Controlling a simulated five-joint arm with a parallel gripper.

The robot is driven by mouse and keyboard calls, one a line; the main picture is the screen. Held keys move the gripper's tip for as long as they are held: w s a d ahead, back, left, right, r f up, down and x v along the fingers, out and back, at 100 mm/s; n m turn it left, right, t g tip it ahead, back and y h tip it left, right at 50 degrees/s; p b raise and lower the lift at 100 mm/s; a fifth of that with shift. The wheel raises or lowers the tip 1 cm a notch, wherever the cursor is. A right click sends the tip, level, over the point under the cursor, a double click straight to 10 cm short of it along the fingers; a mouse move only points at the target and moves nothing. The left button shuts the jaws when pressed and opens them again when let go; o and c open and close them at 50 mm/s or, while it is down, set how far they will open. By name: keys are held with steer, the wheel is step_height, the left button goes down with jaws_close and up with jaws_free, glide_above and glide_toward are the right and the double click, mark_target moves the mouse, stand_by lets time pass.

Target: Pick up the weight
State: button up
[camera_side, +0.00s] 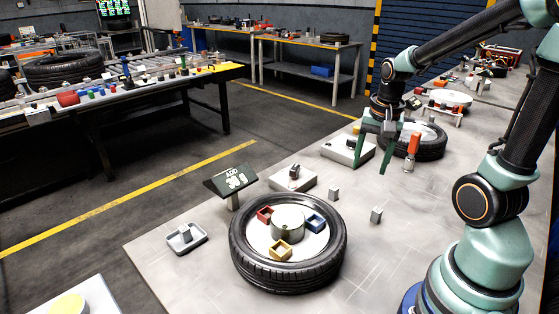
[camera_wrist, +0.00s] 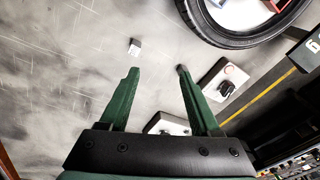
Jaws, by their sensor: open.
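Two small grey metal blocks stand apart on the table; I cannot tell which is the weight. One block (camera_side: 376,215) is right of the near tyre, and the other block (camera_side: 334,193) is behind it. My gripper (camera_side: 372,169) is open and empty, raised above the table behind both blocks. In the wrist view my gripper's green fingers (camera_wrist: 158,70) are spread wide. One block (camera_wrist: 134,47) shows just beyond the left fingertip. The other is mostly hidden at the right fingertip, with only its top (camera_wrist: 182,68) showing.
The near tyre (camera_side: 244,262) holds a grey cylinder (camera_side: 288,221) and red, blue and yellow boxes. Beside it are a sign (camera_side: 231,182), a small tray (camera_side: 196,243) and low grey stands (camera_side: 292,182). Another tyre (camera_side: 430,150) is behind my gripper.

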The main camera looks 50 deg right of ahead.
mark_target(378, 210)
steer(key=s+d+f+m, duration=0.1)
steer(key=f, duration=0.2)
steer(key=s+d+f+m+g, duration=0.1)
steer(key=d+f+m, duration=0.1)
steer(key=f, duration=0.2)
steer(key=s+d+f+m, duration=0.1)
steer(key=d+f+m, duration=0.1)
steer(key=f, duration=0.2)
steer(key=shift+y, duration=0.4)
steer(key=f, duration=0.3)
steer(key=shift+w+a+f, duration=0.1)
steer(key=shift+a+f, duration=0.25)
steer(key=shift+a, duration=0.05)
steer(key=shift+f, duration=0.8)
jaws_close()
